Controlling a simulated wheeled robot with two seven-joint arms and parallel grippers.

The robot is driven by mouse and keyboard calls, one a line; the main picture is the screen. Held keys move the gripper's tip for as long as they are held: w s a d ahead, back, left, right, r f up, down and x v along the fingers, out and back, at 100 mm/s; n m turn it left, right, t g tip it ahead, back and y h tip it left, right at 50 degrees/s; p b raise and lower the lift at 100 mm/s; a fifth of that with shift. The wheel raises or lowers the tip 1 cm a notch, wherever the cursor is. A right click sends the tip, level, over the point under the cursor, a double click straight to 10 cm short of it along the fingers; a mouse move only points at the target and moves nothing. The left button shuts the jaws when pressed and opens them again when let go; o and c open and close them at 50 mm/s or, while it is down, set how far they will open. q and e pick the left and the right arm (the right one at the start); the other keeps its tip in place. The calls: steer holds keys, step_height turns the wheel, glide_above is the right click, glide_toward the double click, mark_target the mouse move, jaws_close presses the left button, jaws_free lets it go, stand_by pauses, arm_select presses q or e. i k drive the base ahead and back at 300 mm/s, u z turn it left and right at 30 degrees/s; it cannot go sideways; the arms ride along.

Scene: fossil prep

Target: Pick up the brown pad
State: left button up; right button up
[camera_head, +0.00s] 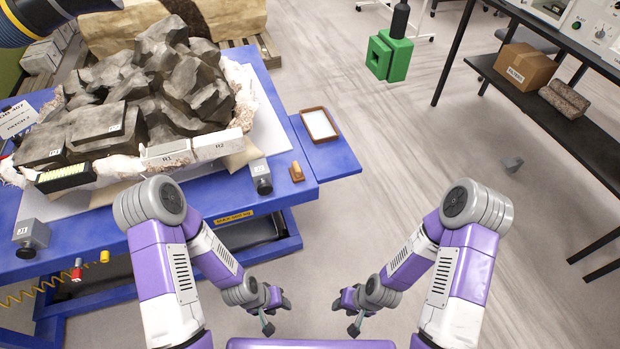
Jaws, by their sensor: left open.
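A small brown pad (297,173) with a lighter, orange-brown upright part lies near the right edge of the blue table (262,205), beside a grey block. My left gripper (268,319) is open and hangs low in front of the table, below and nearer to me than the pad. It holds nothing that I can see. My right gripper (355,320) hangs low to the right of the left one, over the floor and apart from the table. Its jaws are too small to read.
A grey rock mass (145,95) fills much of the table. A grey block (261,177) with a black knob stands left of the pad. A brown-rimmed tray (319,125) lies on a blue side shelf (340,160).

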mark_target(296, 172)
steer(key=z, duration=0.4)
steer(key=i, duration=1.25)
